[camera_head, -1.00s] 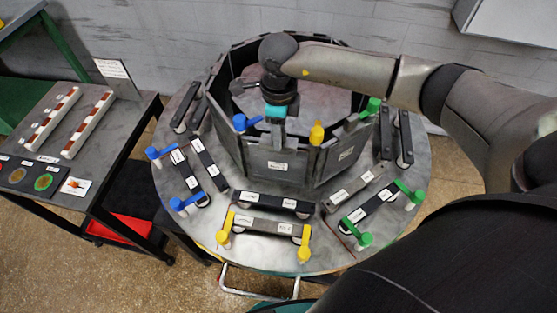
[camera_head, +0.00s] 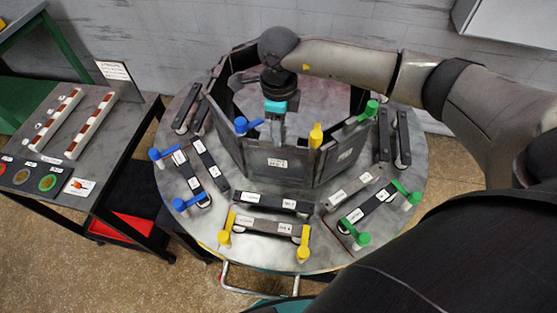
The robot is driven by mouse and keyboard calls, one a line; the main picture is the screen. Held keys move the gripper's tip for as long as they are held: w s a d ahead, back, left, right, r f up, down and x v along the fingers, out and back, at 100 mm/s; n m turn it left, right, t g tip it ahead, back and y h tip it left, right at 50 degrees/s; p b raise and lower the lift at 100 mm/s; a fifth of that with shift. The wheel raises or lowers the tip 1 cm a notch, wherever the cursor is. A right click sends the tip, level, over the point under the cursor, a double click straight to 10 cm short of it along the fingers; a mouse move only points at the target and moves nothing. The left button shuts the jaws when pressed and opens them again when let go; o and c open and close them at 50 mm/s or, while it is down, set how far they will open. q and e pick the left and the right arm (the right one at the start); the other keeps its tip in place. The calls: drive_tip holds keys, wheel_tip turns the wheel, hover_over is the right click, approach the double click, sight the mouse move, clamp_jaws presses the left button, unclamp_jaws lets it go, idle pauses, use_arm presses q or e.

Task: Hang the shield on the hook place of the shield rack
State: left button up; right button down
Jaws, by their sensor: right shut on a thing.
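My right gripper (camera_head: 275,118) reaches in over the ring of dark panels and points down at its near side. It is shut on the shield (camera_head: 272,165), a dark flat panel with a small white label, upright at the front of the ring. The fingertips are at the panel's upper edge and partly hidden. The shield rack (camera_head: 345,163) is the eight-sided ring of dark panels on a round metal table. A blue knob (camera_head: 241,124) and a yellow knob (camera_head: 316,133) flank the shield. I cannot tell whether the shield rests on its hook. My left gripper is out of view.
The round table (camera_head: 330,255) carries several dark labelled bars with blue, yellow and green knobs around the ring. A green knob (camera_head: 370,108) stands at the ring's right. A cart (camera_head: 110,150) with striped bars stands at left. A grey wall is behind.

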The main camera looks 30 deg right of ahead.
drive_tip(key=shift+r+p, duration=0.4)
drive_tip(key=shift+r, duration=0.3)
drive_tip(key=shift+s+a+r+p, duration=0.25)
drive_tip(key=shift+s+a+p, duration=0.1)
drive_tip(key=shift+s, duration=0.05)
drive_tip(key=s+a+r+p, duration=0.1)
drive_tip(key=s+a+p, duration=0.2)
drive_tip(key=s, duration=0.2)
drive_tip(key=shift+a+r, duration=0.25)
drive_tip(key=shift+a, duration=0.05)
drive_tip(key=shift+w, duration=0.1)
